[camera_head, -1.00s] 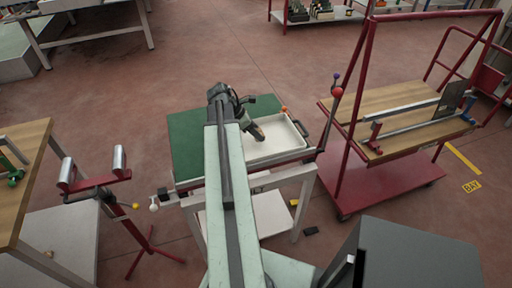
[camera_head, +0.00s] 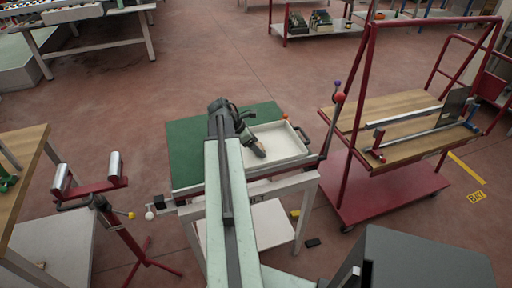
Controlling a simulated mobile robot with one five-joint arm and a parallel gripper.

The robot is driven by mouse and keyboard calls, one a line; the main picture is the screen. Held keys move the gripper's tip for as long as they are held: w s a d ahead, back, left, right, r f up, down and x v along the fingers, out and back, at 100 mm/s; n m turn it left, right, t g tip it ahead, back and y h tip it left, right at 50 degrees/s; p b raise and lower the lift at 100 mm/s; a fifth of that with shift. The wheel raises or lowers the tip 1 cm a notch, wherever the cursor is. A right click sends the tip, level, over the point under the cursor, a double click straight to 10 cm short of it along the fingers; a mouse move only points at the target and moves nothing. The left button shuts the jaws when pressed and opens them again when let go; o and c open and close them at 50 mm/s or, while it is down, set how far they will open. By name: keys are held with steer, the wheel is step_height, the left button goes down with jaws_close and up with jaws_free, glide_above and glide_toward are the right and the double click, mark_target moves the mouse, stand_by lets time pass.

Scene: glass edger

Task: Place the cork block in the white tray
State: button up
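The white tray (camera_head: 288,142) lies on the right part of a small table, beside a green mat (camera_head: 185,150). My gripper (camera_head: 258,149) points down over the left part of the tray. A small tan-brown piece, which looks like the cork block (camera_head: 260,152), shows at its fingertips, and the gripper appears shut on it. The fingers are small and partly dark, so their exact grip is hard to see. I cannot tell whether the block touches the tray floor.
A red trolley (camera_head: 385,195) with wooden boards and metal bars stands to the right. A lever with a red knob (camera_head: 340,98) rises near the tray's right side. A red roller stand (camera_head: 95,188) is at the left. The tray's right part is clear.

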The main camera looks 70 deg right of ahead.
steer(key=p+v, duration=1)
steer(key=v, duration=0.2)
steer(key=shift+r, duration=0.25)
